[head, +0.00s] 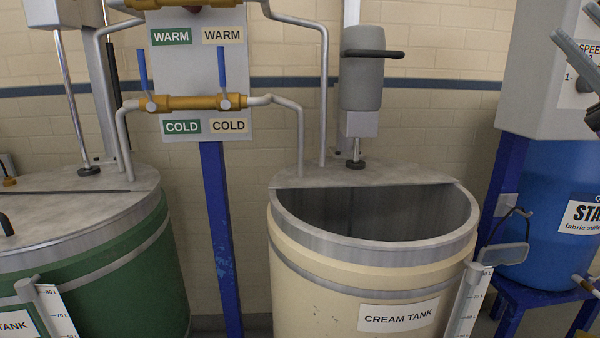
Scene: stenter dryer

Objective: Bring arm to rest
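Part of my gripper (582,75) shows at the right edge of the head view, as grey and dark pieces in front of the speed control box. The rest of it and most of my arm are outside the picture. I cannot tell whether it is open or shut. Nothing is seen held in the part that shows.
The cream tank (300,270) stands in the middle, its front half open. A green tank (130,275) is at left. Between them are a blue post (220,240) and brass valves (190,103) with blue levers. A blue drum (545,220) and control box (545,75) are at right.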

